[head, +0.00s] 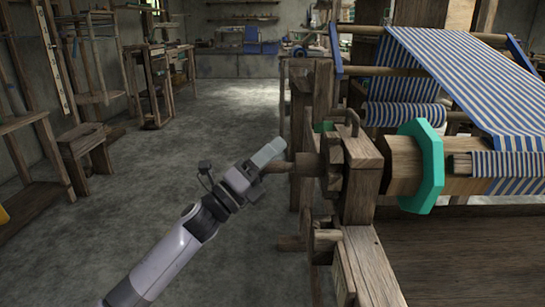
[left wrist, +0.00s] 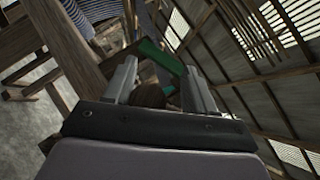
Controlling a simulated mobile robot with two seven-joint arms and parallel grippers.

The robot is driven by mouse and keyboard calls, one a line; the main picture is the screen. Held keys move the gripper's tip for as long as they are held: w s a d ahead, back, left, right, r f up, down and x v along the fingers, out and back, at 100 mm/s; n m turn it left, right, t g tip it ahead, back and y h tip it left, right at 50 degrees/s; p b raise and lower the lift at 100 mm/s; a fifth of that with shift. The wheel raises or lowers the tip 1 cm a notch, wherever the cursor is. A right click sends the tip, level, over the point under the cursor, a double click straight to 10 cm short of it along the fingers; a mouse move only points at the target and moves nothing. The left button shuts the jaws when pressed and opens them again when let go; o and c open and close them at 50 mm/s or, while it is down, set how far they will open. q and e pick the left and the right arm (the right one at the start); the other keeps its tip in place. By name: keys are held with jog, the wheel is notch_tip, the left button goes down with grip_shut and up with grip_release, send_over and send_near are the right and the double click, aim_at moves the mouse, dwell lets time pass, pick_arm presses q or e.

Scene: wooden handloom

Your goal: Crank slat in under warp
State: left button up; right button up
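My left gripper (head: 270,158) is at the left end of the loom's beam, by a wooden crank handle (head: 279,171). In the left wrist view its two fingers (left wrist: 160,88) stand apart, with the round brown end of the handle (left wrist: 149,96) between them and space beside it. I cannot tell whether a finger touches it. The striped blue and cream warp (head: 445,75) runs down to the wooden beam (head: 403,172) beside a teal octagonal flange (head: 428,166). A narrow slat-like strip (head: 459,164) shows at the warp's left edge on the beam. My right gripper is not in view.
The loom's wooden post (head: 362,190) and a bent metal lever (head: 346,118) stand close right of the gripper. A stool (head: 84,147) and wooden frames line the left wall. The concrete floor (head: 190,150) between is clear.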

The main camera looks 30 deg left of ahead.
pick_arm(q)
jog(key=shift+r, duration=0.1)
